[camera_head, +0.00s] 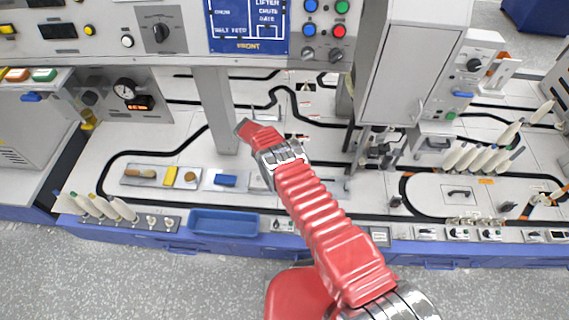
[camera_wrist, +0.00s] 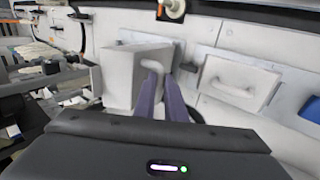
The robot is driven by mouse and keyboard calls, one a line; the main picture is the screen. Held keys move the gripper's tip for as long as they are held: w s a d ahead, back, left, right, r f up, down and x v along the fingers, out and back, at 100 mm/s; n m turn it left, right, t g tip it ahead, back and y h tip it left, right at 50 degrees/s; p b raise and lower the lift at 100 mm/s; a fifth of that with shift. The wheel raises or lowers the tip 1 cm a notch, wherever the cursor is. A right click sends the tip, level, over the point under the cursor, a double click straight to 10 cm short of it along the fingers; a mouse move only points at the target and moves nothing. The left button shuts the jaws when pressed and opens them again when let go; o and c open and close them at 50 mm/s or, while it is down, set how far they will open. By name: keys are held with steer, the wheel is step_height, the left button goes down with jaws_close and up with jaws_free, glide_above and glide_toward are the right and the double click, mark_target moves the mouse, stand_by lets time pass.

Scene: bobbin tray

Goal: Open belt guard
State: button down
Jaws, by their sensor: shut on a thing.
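In the wrist view, a pale box-shaped cover (camera_wrist: 130,78), which looks like the belt guard, stands on the light worktop. A curved pale handle (camera_wrist: 152,66) sticks out at its right side. My gripper (camera_wrist: 163,88) has its two purple fingers close together at this handle, shut on it. The lower part of the handle is hidden between the fingers. In the head view, my red arm reaches over the worktop. My gripper and the guard cannot be made out clearly there.
A flat panel with a handle (camera_wrist: 237,84) lies right of the guard in the wrist view. In the head view, a grey cabinet (camera_head: 405,75) hangs right of my arm, and a grey post (camera_head: 215,110) stands left. A blue tray (camera_head: 223,222) sits at the front edge.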

steer(key=shift+s+d+f, duration=0.15)
steer(key=shift+s+f, duration=0.15)
steer(key=shift+f, duration=0.2)
steer(key=c, duration=1.8)
jaws_free()
steer(key=shift+w+r, duration=0.1)
steer(key=shift+r, duration=0.05)
steer(key=shift+a, duration=0.2)
steer(key=shift+r, duration=0.1)
steer(key=shift+w, duration=0.1)
steer(key=v, duration=1.3)
steer(key=shift+a+r, duration=0.2)
steer(key=shift+a, duration=0.05)
